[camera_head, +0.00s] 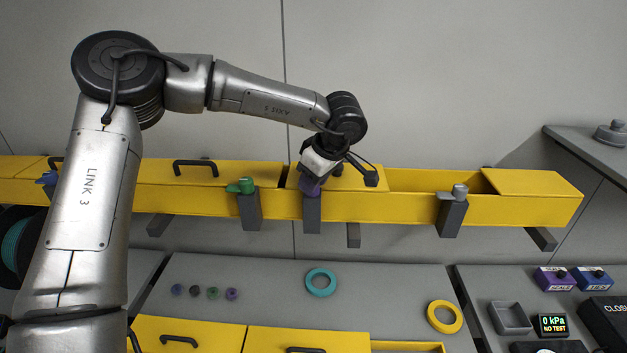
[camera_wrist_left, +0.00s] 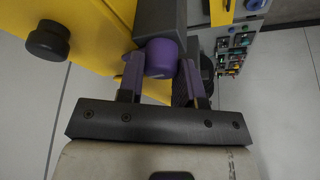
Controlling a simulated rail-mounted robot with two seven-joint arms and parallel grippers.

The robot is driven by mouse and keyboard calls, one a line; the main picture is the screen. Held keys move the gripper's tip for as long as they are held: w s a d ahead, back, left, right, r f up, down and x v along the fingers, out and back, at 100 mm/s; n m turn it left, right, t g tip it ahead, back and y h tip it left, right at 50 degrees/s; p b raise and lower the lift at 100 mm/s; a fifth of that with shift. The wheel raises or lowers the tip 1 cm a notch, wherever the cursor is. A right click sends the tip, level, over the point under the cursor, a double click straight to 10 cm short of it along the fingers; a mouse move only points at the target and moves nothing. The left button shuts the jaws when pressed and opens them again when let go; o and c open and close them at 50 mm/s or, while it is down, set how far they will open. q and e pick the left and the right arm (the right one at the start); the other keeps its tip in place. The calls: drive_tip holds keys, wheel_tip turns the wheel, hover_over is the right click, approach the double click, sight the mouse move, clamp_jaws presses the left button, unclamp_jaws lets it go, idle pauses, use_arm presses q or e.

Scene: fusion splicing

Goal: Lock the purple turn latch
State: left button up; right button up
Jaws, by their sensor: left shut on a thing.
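The purple turn latch (camera_head: 309,187) sits at the top of a dark grey block (camera_head: 312,215) on the front of the long yellow trough (camera_head: 415,207). In the left wrist view the latch's round purple body (camera_wrist_left: 161,58) shows between the fingers, with the grey block behind it. My left gripper (camera_head: 314,179) reaches it from above and behind, and is shut on it. In the left wrist view the gripper (camera_wrist_left: 160,82) has one finger on each side of the latch. The gripper partly hides the latch in the head view. My right gripper is not in view.
A green latch (camera_head: 241,186) stands left along the trough, a grey latch (camera_head: 459,191) right, and a blue one (camera_head: 48,178) far left. Yellow lids with black handles (camera_head: 195,167) cover parts of the trough. Below lie a teal ring (camera_head: 321,270) and a yellow ring (camera_head: 430,317).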

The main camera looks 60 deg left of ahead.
use_arm(q)
drive_tip(key=shift+m+t, duration=0.5)
drive_tip(key=shift+m, duration=0.7)
drive_tip(key=o, duration=0.9)
drive_tip(key=shift+o, duration=0.2)
drive_tip(key=v, duration=1.3)
drive_tip(key=shift+d+r+b, duration=0.3)
drive_tip(key=shift+b, duration=0.05)
